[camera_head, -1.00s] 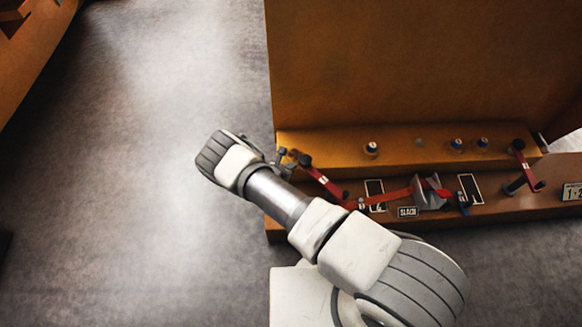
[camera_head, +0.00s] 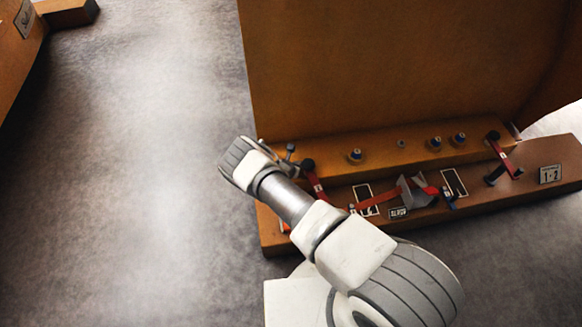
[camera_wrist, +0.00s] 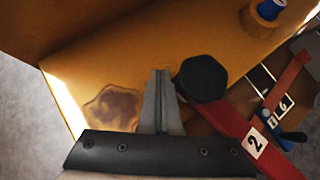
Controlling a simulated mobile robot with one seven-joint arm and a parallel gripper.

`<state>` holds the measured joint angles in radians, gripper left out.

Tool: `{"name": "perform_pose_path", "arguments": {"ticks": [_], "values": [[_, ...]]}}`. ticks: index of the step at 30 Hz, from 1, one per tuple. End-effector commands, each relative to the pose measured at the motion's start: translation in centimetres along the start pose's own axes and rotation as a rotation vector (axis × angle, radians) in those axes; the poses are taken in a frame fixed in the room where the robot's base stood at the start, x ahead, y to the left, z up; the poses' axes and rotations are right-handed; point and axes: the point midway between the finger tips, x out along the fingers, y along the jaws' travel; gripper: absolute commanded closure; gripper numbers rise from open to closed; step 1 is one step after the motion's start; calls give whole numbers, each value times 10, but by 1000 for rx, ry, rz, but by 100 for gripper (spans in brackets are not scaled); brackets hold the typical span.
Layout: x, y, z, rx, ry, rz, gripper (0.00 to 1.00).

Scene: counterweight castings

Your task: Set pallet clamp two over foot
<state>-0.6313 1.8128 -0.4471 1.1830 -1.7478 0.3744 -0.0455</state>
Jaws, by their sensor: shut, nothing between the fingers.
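The clamp marked 2 is a red arm (camera_wrist: 272,160) with a white label and a black hexagonal knob (camera_wrist: 203,78) at its end. In the wrist view the knob overlaps the orange ledge, and I cannot tell whether it touches it. In the head view this clamp (camera_head: 315,184) is at the left end of the bench, partly hidden by my arm. My gripper (camera_wrist: 160,85) is shut and empty, its fingers just left of the knob. It also shows small in the head view (camera_head: 290,152); contact with the knob cannot be told.
The orange casting (camera_head: 380,70) rises behind its ledge, which carries several blue-topped studs (camera_head: 356,156). A red strap (camera_head: 378,200) runs to a grey bracket on the brown bench. A second red clamp (camera_head: 503,156) stands at the right. Open floor lies left.

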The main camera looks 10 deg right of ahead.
Motion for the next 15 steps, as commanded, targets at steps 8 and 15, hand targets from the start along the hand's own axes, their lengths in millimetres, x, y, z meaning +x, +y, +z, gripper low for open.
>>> {"name": "perform_pose_path", "arguments": {"ticks": [8, 15], "values": [[11, -11, 11, 1, -1, -2, 100], [14, -13, 13, 0, -1, 0, 100]]}}
